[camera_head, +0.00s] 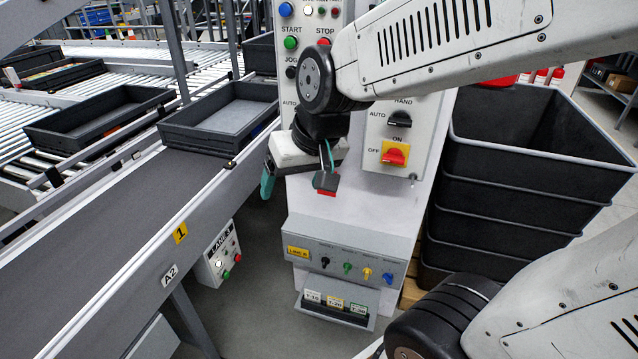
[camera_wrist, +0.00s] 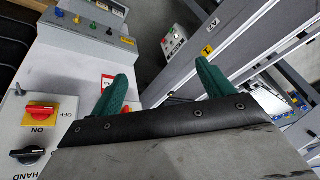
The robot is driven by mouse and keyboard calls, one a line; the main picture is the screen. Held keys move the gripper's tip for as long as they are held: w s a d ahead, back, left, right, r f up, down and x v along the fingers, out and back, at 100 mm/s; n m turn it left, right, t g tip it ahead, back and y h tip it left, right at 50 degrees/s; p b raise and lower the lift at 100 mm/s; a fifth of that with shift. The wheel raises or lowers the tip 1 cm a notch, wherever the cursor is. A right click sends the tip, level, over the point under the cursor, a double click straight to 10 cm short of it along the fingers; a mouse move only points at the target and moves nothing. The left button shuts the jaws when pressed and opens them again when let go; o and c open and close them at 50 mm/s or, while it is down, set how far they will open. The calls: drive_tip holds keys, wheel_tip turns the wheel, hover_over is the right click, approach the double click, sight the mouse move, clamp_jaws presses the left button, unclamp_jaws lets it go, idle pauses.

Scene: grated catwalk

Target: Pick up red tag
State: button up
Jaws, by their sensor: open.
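A small red tag (camera_head: 327,193) shows at the front of the grey control console in the head view, just below a dark block by one fingertip. In the wrist view the red tag (camera_wrist: 108,80), with a white part, shows beside the left green finger, which partly hides it. My gripper (camera_head: 296,188) points down in front of the console, with its teal fingers spread. In the wrist view my gripper (camera_wrist: 163,72) is open, with nothing between the fingers. The tag lies outside the gap, beside one finger; I cannot tell whether they touch.
The control console (camera_head: 432,150) carries knobs and a red-yellow switch (camera_head: 395,155). A conveyor (camera_head: 110,235) with a dark tray (camera_head: 222,118) runs at left. Stacked black bins (camera_head: 520,190) stand at right.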

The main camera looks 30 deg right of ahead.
drive_tip(key=w+d+f+m+t+h, duration=0.25)
drive_tip(key=w+f, duration=0.25)
drive_tip(key=w, duration=0.5)
drive_tip(key=w+d+f+m+t+h, duration=0.1)
drive_tip(key=w+d+f+m+t, duration=0.3)
drive_tip(key=w, duration=0.6)
drive_tip(key=s+d+f+m+h, duration=0.2)
drive_tip(key=d+f+m+h, duration=0.1)
drive_tip(key=d+f+h, duration=0.9)
drive_tip(key=f+x, duration=0.1)
drive_tip(key=x, duration=0.5)
drive_tip(key=shift+w, duration=0.45)
drive_tip(key=shift+d, duration=0.1)
drive_tip(key=c, duration=1.1)
